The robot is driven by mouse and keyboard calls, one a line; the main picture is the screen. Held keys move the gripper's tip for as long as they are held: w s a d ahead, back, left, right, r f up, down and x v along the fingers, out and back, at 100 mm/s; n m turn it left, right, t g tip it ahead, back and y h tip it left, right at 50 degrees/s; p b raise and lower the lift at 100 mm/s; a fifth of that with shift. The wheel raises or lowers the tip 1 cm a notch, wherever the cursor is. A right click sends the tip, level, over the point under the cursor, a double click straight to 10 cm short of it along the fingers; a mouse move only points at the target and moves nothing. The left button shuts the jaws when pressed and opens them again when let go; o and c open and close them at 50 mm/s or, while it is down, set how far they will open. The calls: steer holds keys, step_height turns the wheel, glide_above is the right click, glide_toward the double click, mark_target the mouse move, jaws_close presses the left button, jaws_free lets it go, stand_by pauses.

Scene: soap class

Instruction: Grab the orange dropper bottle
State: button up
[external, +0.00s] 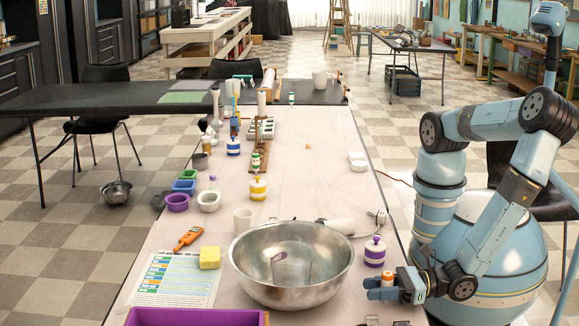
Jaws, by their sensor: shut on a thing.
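A small bottle with an orange band and white parts (388,277), which looks like the orange dropper bottle, stands upright between my gripper's fingers. My gripper (383,288) is at the right edge of the near table, low over its top, and is shut on this bottle. The blue fingers hide the bottle's lower part. I cannot tell whether the bottle touches the table.
A large metal bowl (291,264) stands left of my gripper. A purple-and-white bottle (375,251) stands just behind the held bottle. A yellow-striped bottle (258,188) and a blue-striped bottle (233,147) stand farther back. The table's back right is mostly clear.

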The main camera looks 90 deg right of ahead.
steer(key=shift+c, duration=1)
steer(key=shift+r, duration=0.1)
